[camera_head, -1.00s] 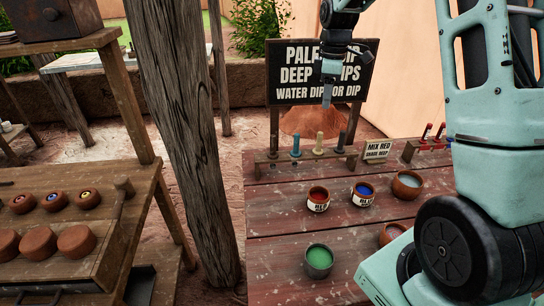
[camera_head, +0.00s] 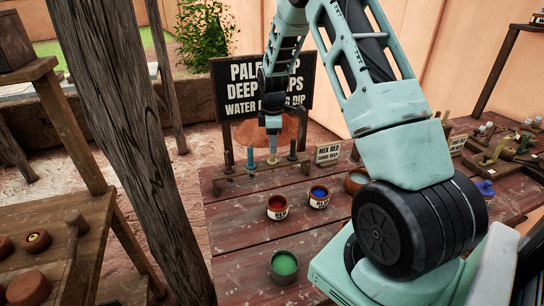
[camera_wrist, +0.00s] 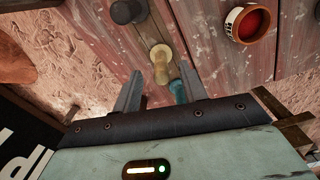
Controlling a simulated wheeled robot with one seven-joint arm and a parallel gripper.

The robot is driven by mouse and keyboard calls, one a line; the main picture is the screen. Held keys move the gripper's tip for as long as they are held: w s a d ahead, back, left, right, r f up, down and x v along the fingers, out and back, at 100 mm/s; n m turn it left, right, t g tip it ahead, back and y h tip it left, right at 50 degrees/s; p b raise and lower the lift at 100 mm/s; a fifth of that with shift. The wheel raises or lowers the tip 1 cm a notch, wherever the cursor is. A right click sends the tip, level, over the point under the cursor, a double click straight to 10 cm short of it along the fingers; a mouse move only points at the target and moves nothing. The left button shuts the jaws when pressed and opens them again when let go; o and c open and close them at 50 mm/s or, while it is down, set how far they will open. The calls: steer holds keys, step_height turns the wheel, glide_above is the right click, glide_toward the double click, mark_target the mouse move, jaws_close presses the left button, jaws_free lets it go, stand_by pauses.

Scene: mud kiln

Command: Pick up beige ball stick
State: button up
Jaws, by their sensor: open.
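The beige ball stick (camera_head: 271,160) stands upright in a low wooden rack (camera_head: 232,184) on the red-brown table. Its rounded top shows in the wrist view (camera_wrist: 160,55). My gripper (camera_head: 272,147) is open and points down right over the stick, hiding part of it. In the wrist view, the two open fingertips (camera_wrist: 160,82) lie to either side of the stick; I cannot tell whether either touches it. A teal stick (camera_head: 250,158) stands to its left and a dark stick (camera_head: 292,150) to its right. The teal stick is close to one finger in the wrist view (camera_wrist: 178,92).
A red paint pot (camera_head: 277,208), a blue paint pot (camera_head: 319,197) and a green pot (camera_head: 284,268) stand in front of the rack. A black sign (camera_head: 235,90) stands behind it. A small "MIX RED" sign (camera_head: 328,153) stands to the right. A wooden post (camera_head: 140,150) rises left of the table.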

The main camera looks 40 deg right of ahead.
mark_target(272, 161)
steer(key=shift+a+f+p, duration=0.1)
steer(key=shift+f+p, duration=0.85)
steer(key=shift+f, duration=1.7)
steer(key=c, duration=0.7)
steer(key=shift+o, duration=0.2)
step_height(272, 161, up, 9)
steer(key=shift+f+b, duration=0.1)
steer(key=shift+b, duration=1.05)
steer(key=shift+r, duration=0.65)
